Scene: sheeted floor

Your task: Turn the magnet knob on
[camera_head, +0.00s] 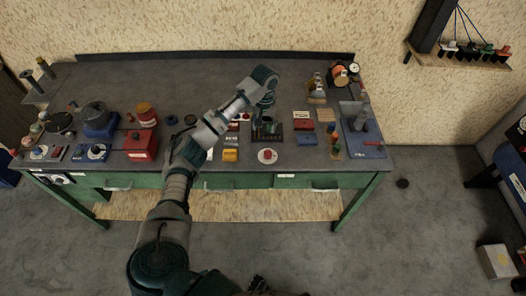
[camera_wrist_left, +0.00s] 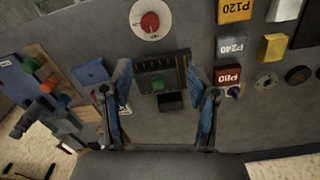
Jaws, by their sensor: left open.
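A red knob (camera_head: 267,155) sits on a round white plate at the front middle of the bench; it also shows in the left wrist view (camera_wrist_left: 150,22). I cannot tell for certain that it is the magnet knob. My left gripper (camera_head: 266,104) hangs above the back middle of the bench. In the left wrist view its two blue fingers (camera_wrist_left: 160,70) are spread apart with nothing between them. Beyond them lies a dark slotted holder (camera_wrist_left: 158,80) with a green part. The red knob is apart from the fingers. My right gripper is not visible.
A blue block (camera_head: 306,139) lies to the right. A red box (camera_head: 140,146) and a blue device with a dial (camera_head: 93,153) stand at left. A grey vise-like tool (camera_head: 362,116) stands at right.

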